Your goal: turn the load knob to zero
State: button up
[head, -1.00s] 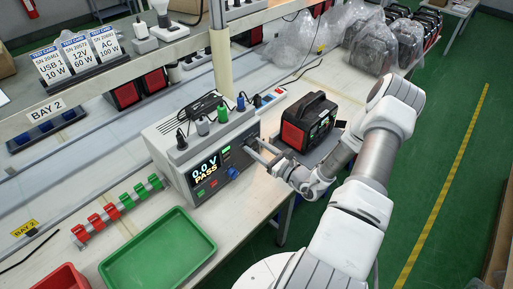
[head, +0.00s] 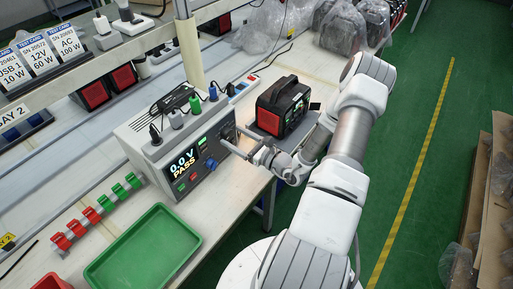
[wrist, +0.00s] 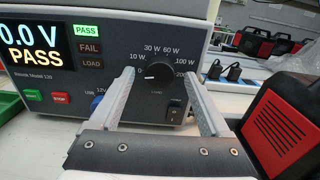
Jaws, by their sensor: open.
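The load knob (wrist: 158,78) is a round black dial on the tester's dark front panel, with watt marks around it. Its white pointer line points left, toward the 0 mark. My gripper (wrist: 160,76) is open, one finger on each side of the knob in the wrist view. I cannot tell whether the fingers touch it. In the head view my gripper (head: 231,142) is at the right end of the tester (head: 158,150), which partly hides the knob there. The tester's screen (wrist: 33,42) reads 0.0 V and PASS, and the green PASS lamp (wrist: 87,30) is lit.
A black and red power station (head: 282,107) stands close to the right of my gripper. A green tray (head: 143,248) lies in front of the tester. Red and green clips (head: 104,203) line up to its left. A shelf with test cards (head: 35,60) is behind.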

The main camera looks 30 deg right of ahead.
jog(key=b+v, duration=0.1)
jog(key=v, duration=1.5)
jog(key=shift+s, duration=0.2)
